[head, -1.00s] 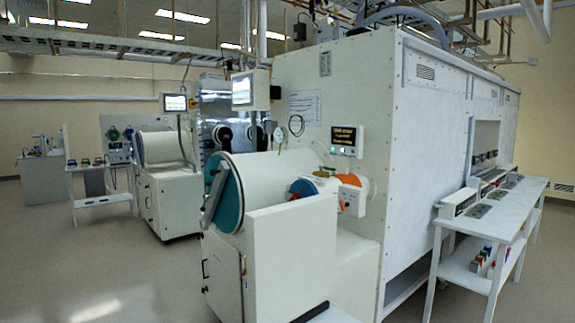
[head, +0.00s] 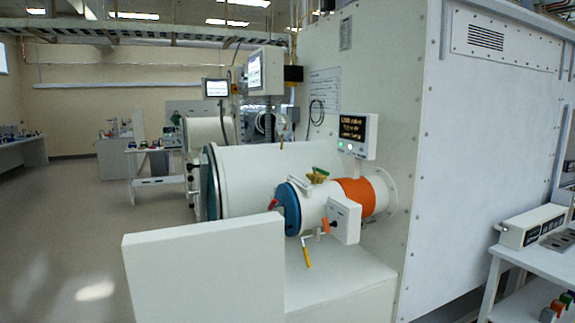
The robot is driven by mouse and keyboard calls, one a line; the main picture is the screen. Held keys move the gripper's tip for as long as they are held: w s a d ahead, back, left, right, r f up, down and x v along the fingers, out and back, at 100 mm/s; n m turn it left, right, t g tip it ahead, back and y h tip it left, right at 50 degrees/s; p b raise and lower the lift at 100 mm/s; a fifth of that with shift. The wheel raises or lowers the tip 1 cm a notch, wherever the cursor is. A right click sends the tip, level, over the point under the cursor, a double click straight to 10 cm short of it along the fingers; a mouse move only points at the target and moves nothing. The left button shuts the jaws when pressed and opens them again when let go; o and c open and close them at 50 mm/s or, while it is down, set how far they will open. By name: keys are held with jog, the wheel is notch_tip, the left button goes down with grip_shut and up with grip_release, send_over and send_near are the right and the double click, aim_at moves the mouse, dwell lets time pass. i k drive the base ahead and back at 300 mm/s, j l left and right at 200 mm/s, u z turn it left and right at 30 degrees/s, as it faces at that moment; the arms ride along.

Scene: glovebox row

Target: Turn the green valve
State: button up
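No valve that I can clearly make out as green shows in the head view. A small white cylindrical chamber (head: 315,207) with a blue end cap (head: 288,208) and an orange band (head: 353,197) sticks out from the glovebox side. A lever with a yellow handle (head: 307,257) hangs below it, pointing down. A small orange handle (head: 328,226) sits beside a white box (head: 345,220) on the chamber. A brass-coloured fitting (head: 318,175) is on top. A red handle (head: 272,204) is by the blue cap. My gripper is not in view.
A large white cylinder (head: 255,170) lies behind the small chamber. A plain white panel (head: 205,270) blocks the near foreground; what it belongs to is unclear. The glovebox wall (head: 485,160) fills the right, with a bench (head: 553,262) beside it. Open floor (head: 60,240) lies left.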

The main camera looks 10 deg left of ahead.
aim_at(318, 170)
jog(key=i+l+u, duration=0.4)
jog(key=l, duration=0.25)
jog(key=i+l+u, duration=0.25)
jog(key=l, duration=0.15)
jog(key=l+u, duration=0.2)
jog(key=l, duration=0.15)
jog(key=i+l+u, duration=0.2)
jog(key=l, duration=0.25)
jog(key=i+j+u, duration=0.1)
jog(key=i, duration=0.35)
jog(key=i+j+u, duration=0.1)
jog(key=i+j, duration=0.2)
jog(key=i, duration=0.2)
